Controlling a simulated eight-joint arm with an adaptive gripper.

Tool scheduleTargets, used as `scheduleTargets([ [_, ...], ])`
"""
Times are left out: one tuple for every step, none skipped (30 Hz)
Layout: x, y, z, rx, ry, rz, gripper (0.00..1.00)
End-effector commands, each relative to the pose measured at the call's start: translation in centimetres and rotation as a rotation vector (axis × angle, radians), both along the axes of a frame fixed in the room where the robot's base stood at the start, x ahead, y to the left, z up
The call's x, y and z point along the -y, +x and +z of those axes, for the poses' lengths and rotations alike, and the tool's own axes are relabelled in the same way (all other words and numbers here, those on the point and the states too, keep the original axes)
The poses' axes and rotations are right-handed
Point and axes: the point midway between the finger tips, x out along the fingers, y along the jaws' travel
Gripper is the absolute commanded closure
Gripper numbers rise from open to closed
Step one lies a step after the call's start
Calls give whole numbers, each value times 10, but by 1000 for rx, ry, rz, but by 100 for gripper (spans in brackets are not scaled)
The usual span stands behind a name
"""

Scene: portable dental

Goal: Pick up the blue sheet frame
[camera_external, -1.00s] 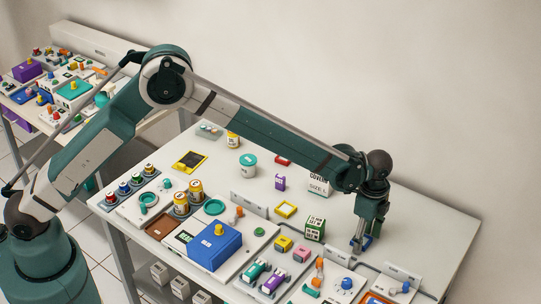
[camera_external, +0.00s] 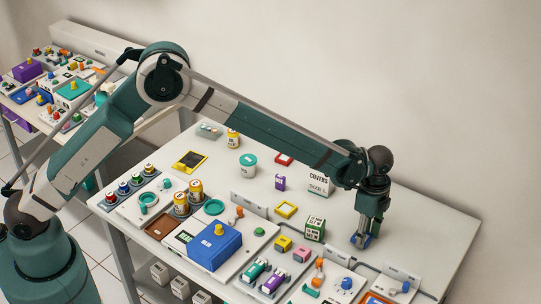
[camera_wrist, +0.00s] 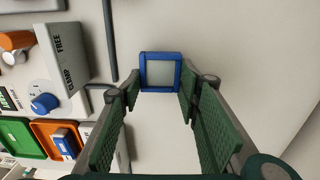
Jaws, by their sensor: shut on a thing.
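The blue sheet frame (camera_wrist: 160,56) is a small square blue border around a pale grey centre. In the wrist view it sits between the tips of my two green-padded fingers. My gripper (camera_wrist: 160,88) is shut on it, with one finger at its left side and one at its right. In the external view my gripper (camera_external: 361,238) points down at the right part of the table, and a bit of the blue frame (camera_external: 367,241) shows at the fingertips. The fingers hide part of the frame there; I cannot tell whether it touches the table.
A yellow frame (camera_external: 286,209) and a green-and-white box (camera_external: 315,228) lie left of my gripper. A white covers box (camera_external: 319,186) stands behind them. Trays with a blue knob (camera_wrist: 44,103) and an orange tray (camera_wrist: 56,140) are close by. The table's right side is clear.

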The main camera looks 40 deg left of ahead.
Motion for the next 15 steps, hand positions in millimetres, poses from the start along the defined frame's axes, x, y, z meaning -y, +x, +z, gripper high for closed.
scheduleTargets([
  [0,0,7,0,0,0,74],
  [0,0,10,0,0,0,74],
  [0,0,16,0,0,0,74],
  [0,0,20,0,0,0,74],
  [0,0,25,0,0,0,74],
  [0,0,31,0,0,0,74],
  [0,0,36,0,0,0,74],
  [0,0,40,0,0,0,74],
  [0,0,46,0,0,0,74],
  [0,0,51,0,0,0,74],
  [0,0,55,0,0,0,74],
  [0,0,60,0,0,0,74],
  [0,0,64,0,0,0,74],
  [0,0,68,0,0,0,74],
  [0,0,72,0,0,0,74],
])
